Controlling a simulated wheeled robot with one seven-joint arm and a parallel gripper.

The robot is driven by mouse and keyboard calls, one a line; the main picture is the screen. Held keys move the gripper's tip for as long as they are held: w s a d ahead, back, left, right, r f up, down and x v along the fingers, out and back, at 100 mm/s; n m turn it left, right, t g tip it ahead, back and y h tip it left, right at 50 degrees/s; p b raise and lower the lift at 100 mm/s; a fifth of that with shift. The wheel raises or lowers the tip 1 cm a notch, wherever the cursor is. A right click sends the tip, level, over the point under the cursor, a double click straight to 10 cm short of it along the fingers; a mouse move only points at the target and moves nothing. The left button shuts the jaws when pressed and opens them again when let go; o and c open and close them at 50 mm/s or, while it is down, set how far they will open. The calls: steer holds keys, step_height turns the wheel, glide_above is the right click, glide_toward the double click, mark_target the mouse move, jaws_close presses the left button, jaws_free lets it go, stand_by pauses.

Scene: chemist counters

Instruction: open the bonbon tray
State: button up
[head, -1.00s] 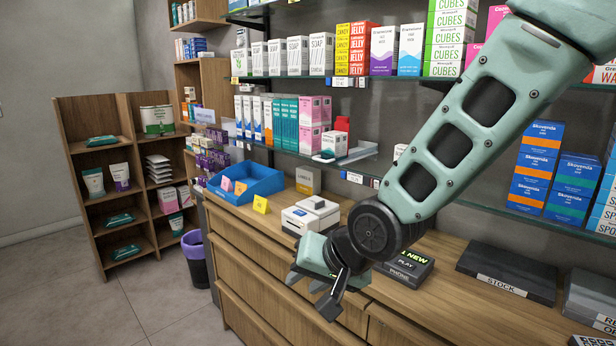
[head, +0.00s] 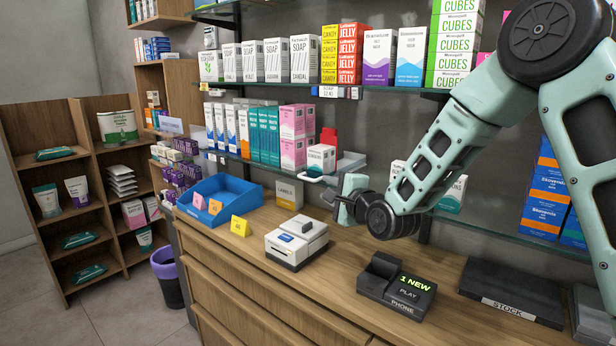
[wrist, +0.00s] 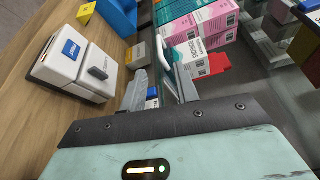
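A shallow clear tray (head: 350,162) with a white handle (head: 318,178) at its front sits at the lower glass shelf; I take it to be the bonbon tray, though no name on it can be read. My gripper (head: 342,196) is just right of the handle and close to it, above the counter. In the wrist view the fingers (wrist: 158,92) stand apart with nothing gripped between them. The white handle (wrist: 174,58) shows just beyond the fingertips. Part of the tray is hidden by my gripper.
Below on the wooden counter are a white label printer (head: 296,243), a dark phone stand (head: 397,286), a blue bin (head: 218,205) and a black STOCK tray (head: 512,290). Pink boxes (head: 293,138) and other goods stand on the shelf beside the tray. Bare counter lies between printer and phone stand.

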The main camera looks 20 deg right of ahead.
mark_target(308, 179)
steer(key=p+x, duration=0.2)
steer(key=x, duration=0.9)
steer(key=shift+p, duration=0.4)
steer(key=shift+s, duration=0.1)
jaws_close()
